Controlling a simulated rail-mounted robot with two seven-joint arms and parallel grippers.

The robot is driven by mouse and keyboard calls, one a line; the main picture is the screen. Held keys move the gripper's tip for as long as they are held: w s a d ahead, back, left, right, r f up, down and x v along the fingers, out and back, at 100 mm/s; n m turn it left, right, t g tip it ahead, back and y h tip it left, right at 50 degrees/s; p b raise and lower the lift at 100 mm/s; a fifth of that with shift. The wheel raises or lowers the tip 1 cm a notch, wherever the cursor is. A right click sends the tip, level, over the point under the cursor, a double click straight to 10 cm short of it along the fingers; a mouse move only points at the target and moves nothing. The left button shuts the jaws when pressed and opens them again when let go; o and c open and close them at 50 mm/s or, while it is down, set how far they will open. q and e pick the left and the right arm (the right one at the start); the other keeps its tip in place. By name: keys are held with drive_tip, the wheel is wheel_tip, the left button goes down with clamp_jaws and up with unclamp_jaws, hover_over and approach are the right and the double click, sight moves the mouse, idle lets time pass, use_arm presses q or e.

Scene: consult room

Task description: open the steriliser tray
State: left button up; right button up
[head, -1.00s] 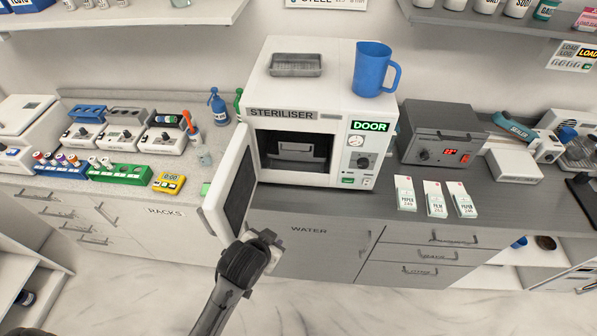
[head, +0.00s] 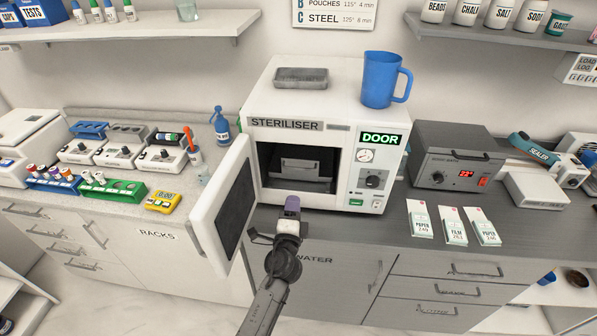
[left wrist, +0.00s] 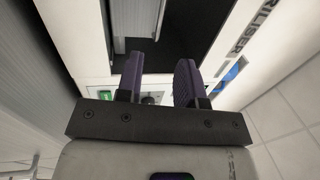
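The steriliser (head: 310,105) is a white box on the counter, its door (head: 226,200) swung open to the left. Inside its dark chamber sits the grey steriliser tray (head: 301,173), its raised front facing out. My left gripper (head: 291,204), with purple finger pads, is just outside the chamber opening, below and in front of the tray, not touching it. In the left wrist view, the left gripper's fingers (left wrist: 160,75) are apart with nothing held between them; the steriliser's dark opening lies beyond. My right gripper is in neither current view.
A blue jug (head: 382,80) and a small grey dish (head: 301,77) stand on top of the steriliser. Several pouch packs (head: 452,225) and a grey heater box (head: 455,155) are to the right. Coloured racks (head: 112,190) and a yellow timer (head: 163,201) are left of the open door.

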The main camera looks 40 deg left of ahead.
use_arm(q)
drive_tip(key=x, duration=1.2)
drive_tip(key=shift+w+a+r, duration=0.1)
drive_tip(key=shift+w+a, duration=0.05)
drive_tip(key=shift+w, duration=0.05)
drive_tip(key=shift+c, duration=0.3)
clamp_jaws()
